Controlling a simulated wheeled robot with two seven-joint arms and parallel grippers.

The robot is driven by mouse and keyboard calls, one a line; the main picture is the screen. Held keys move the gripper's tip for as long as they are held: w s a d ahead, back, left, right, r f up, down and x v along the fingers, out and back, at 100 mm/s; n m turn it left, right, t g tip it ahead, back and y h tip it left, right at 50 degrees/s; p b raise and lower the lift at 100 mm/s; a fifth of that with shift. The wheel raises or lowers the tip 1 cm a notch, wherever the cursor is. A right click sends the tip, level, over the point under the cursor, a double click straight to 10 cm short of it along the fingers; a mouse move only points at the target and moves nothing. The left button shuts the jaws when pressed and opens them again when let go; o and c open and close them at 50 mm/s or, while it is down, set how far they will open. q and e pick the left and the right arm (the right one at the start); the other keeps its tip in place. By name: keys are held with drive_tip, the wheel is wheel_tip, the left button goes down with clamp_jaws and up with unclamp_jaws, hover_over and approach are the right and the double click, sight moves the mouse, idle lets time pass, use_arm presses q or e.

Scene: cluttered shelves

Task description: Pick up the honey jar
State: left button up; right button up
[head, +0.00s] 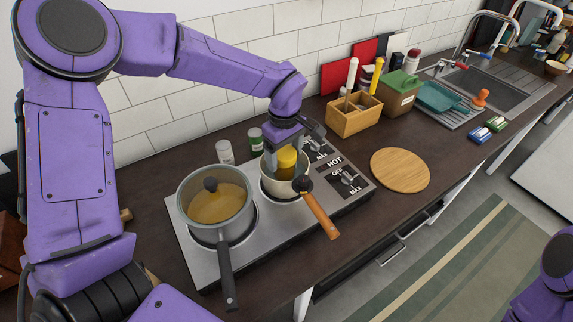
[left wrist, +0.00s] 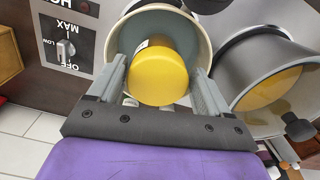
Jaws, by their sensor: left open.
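The honey jar (head: 287,162), with a yellow lid, is in the small cream pot (head: 268,187) on the right burner of the stove. In the left wrist view the jar's yellow lid (left wrist: 160,76) shows between the fingers, inside the pot's rim (left wrist: 203,40). My left gripper (head: 285,152) is over the pot, pointing down, with one finger on each side of the jar. It is open, and gaps show between fingers and lid. The lower part of the jar is hidden by the pot wall. My right gripper is not in view.
A larger lidded pot (head: 215,203) stands on the left burner, its handle toward the front. The small pot's wooden handle (head: 320,215) points front right. Two small jars (head: 225,152) stand behind the stove. A round board (head: 400,170) lies right of it.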

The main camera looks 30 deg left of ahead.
use_arm(q)
wheel_tip(320, 180, down, 4)
drive_tip(key=shift+w+r+p, duration=0.1)
drive_tip(key=shift+p, duration=0.4)
drive_tip(key=shift+w+a+f, duration=0.1)
drive_tip(key=shift+f, duration=0.1)
drive_tip(key=shift+r, duration=0.1)
drive_tip(key=c, duration=1.2)
clamp_jaws()
drive_tip(key=shift+r, duration=0.15)
wheel_tip(320, 180, up, 18)
drive_tip(key=b, duration=0.2)
